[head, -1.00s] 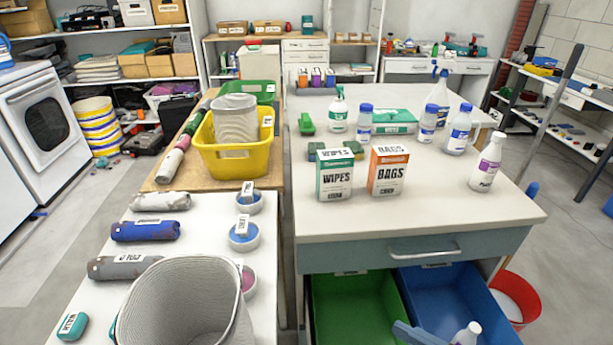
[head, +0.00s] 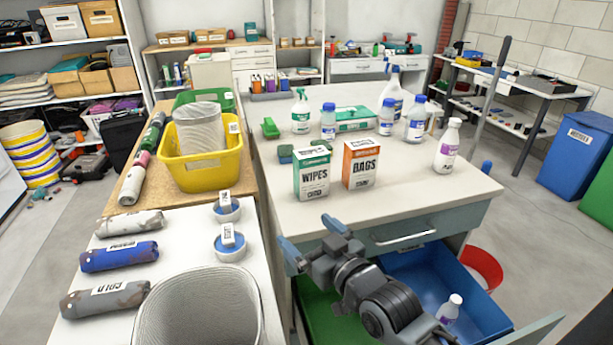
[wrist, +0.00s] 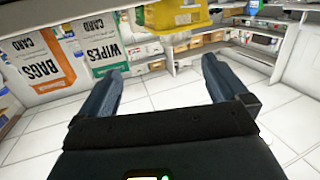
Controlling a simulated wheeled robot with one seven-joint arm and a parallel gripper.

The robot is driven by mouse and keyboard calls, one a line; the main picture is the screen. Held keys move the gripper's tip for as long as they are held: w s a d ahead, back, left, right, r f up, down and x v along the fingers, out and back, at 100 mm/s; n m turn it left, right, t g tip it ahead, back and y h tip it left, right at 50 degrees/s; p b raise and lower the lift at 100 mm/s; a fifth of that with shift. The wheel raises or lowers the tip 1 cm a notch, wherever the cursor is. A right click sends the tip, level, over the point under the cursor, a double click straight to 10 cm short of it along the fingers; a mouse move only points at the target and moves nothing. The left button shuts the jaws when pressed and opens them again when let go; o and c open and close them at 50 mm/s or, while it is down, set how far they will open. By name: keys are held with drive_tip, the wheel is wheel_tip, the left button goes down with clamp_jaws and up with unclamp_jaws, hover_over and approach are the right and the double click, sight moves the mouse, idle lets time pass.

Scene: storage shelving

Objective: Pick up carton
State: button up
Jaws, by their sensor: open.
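Two upright cartons stand side by side near the front of the white counter: a green-and-white WIPES carton (head: 312,174) and an orange-and-white BAGS carton (head: 361,164). My gripper (head: 308,236) is open and empty, in front of the counter's edge and nearer to me than both cartons. In the wrist view the open fingers (wrist: 162,65) have nothing between them. The BAGS carton (wrist: 42,70) and the WIPES carton (wrist: 103,50) show at the upper left there, off to the side of the fingers.
Open drawers, including a blue one (head: 487,310), lie below the counter front. A yellow bin (head: 176,170) and a grey basket (head: 165,322) are left.

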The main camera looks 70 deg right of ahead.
sight(315, 159)
drive_tip(key=w+d+r+m+h, duration=0.1)
drive_tip(key=d, duration=0.4)
drive_tip(key=w+d+r+m+g+h, duration=0.1)
drive_tip(key=d+r, duration=0.1)
drive_tip(key=d, duration=0.3)
drive_tip(key=w+d+r+h, duration=0.1)
drive_tip(key=d+r, duration=0.1)
drive_tip(key=d, duration=0.3)
drive_tip(key=shift+d+m+h, duration=0.3)
drive_tip(key=shift+m, duration=0.1)
drive_tip(key=shift+p+x, duration=0.55)
drive_tip(key=shift+x, duration=3.35)
drive_tip(key=shift+a, duration=0.1)
drive_tip(key=shift+c, duration=0.4)
drive_tip(key=c, duration=0.9)
